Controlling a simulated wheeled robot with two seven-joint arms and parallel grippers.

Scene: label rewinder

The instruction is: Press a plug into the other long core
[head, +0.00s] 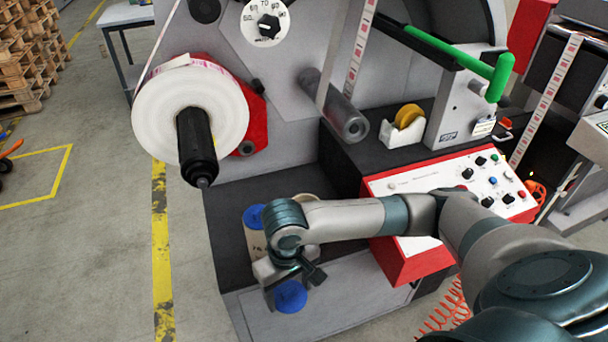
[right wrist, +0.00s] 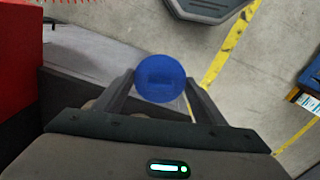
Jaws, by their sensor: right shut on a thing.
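My right gripper (head: 291,284) is shut on a round blue plug (head: 290,297). The plug also shows between both fingers in the right wrist view (right wrist: 160,78), with a slot-like mark on its face. In the head view the plug hangs at the front edge of the machine's low deck. Behind my wrist, a tan core (head: 256,242) stands on the dark deck with a blue plug (head: 253,216) at its top. Another tan core rim (head: 304,199) shows just behind my forearm, mostly hidden. My left gripper is not in view.
A white label roll (head: 190,112) sits on a black spindle (head: 196,145) above the deck's left side. A red-edged control panel (head: 450,190) stands right of the cores, under my arm. A grey roller (head: 345,118) juts out above.

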